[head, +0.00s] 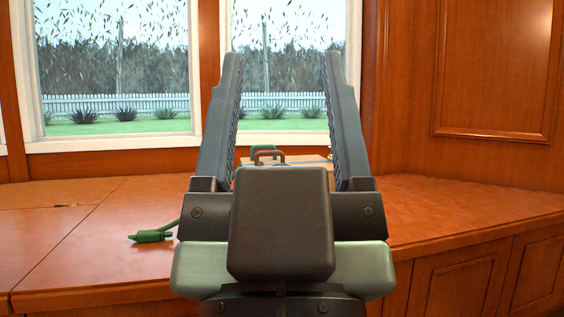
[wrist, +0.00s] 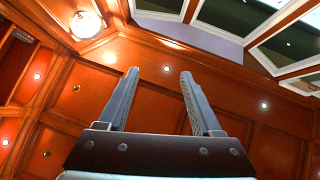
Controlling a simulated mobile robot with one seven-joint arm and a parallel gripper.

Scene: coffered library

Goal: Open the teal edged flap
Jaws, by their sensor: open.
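My gripper (head: 283,62) is raised in front of the head camera with its two dark fingers spread wide and nothing between them. In the wrist view my gripper (wrist: 159,74) is also open and empty, pointing up at the ceiling. Behind it, on the wooden window bench, a tan box-like object (head: 314,159) shows only in part. A green handle-like loop (head: 265,151) and a brown handle-like loop (head: 268,154) stand by it. My gripper hides most of this group. I cannot make out a teal edged flap for certain.
The reddish wooden bench top (head: 90,250) spans the view below the windows. A green object (head: 152,236) with a thin stem lies on it at left, partly hidden by my gripper. The bench at right (head: 440,205) is clear. A panelled wall (head: 490,70) stands at right.

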